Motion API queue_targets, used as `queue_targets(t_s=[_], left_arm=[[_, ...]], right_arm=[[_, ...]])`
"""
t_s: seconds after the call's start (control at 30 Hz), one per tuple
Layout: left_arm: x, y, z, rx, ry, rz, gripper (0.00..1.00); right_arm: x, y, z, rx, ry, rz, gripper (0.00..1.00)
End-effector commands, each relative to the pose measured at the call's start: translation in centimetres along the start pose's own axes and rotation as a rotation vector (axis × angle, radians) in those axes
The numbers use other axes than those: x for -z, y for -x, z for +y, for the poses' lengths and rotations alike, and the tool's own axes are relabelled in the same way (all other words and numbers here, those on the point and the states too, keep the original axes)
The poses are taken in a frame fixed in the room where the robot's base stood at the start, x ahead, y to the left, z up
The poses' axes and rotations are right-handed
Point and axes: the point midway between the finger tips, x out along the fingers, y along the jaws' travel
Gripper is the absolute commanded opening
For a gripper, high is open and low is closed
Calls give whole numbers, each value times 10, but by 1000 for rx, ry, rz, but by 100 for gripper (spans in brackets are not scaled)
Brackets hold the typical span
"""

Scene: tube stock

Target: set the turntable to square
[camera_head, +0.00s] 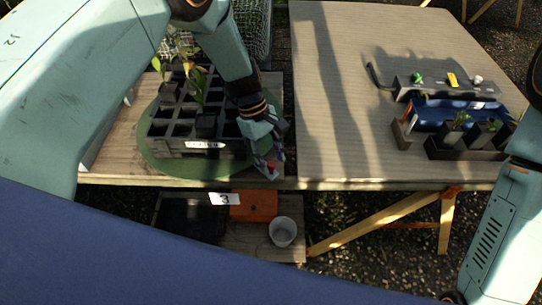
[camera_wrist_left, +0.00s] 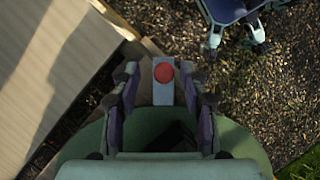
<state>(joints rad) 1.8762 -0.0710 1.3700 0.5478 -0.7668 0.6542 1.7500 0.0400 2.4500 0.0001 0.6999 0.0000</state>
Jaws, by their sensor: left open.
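The turntable is a round green disc (camera_head: 160,170) on the left table. A dark tray (camera_head: 163,146) divided into cells stands on it, with small pots and seedlings; its front edge looks slightly askew to the table edge. A red knob (camera_head: 271,166) on a pale tab sits at the disc's front right. My left gripper (camera_head: 268,155) points down at this tab. In the left wrist view the open fingers (camera_wrist_left: 162,95) lie on either side of the red knob (camera_wrist_left: 163,73), with visible gaps. The disc (camera_wrist_left: 235,140) is partly hidden by the gripper. My right gripper is out of view.
The right table (camera_head: 340,120) has a wide bare stretch. A grey rack (camera_head: 440,88), a blue tray (camera_head: 440,113) and dark pots (camera_head: 480,135) stand at its right. Below are an orange box (camera_head: 255,206), a white bucket (camera_head: 283,232) and a "3" label (camera_head: 224,199).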

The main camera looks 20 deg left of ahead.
Motion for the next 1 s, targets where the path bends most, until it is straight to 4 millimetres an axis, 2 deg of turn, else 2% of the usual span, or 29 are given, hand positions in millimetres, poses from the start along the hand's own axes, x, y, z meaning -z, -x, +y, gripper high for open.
queue_targets(t_s=[0.17, 0.4, 0.6, 0.8, 1.0], left_arm=[[0, 23, 1, -4, 1, 1, 44], [0, 73, 1, -6, 1, 2, 44], [0, 105, 1, -5, 1, 1, 44], [0, 119, 1, -3, 0, 1, 44], [0, 120, 1, -3, 0, 1, 44]], right_arm=[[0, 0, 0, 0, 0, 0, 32], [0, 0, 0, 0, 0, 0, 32], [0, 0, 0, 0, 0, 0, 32], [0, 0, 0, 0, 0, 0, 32], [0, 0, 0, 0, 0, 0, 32]])
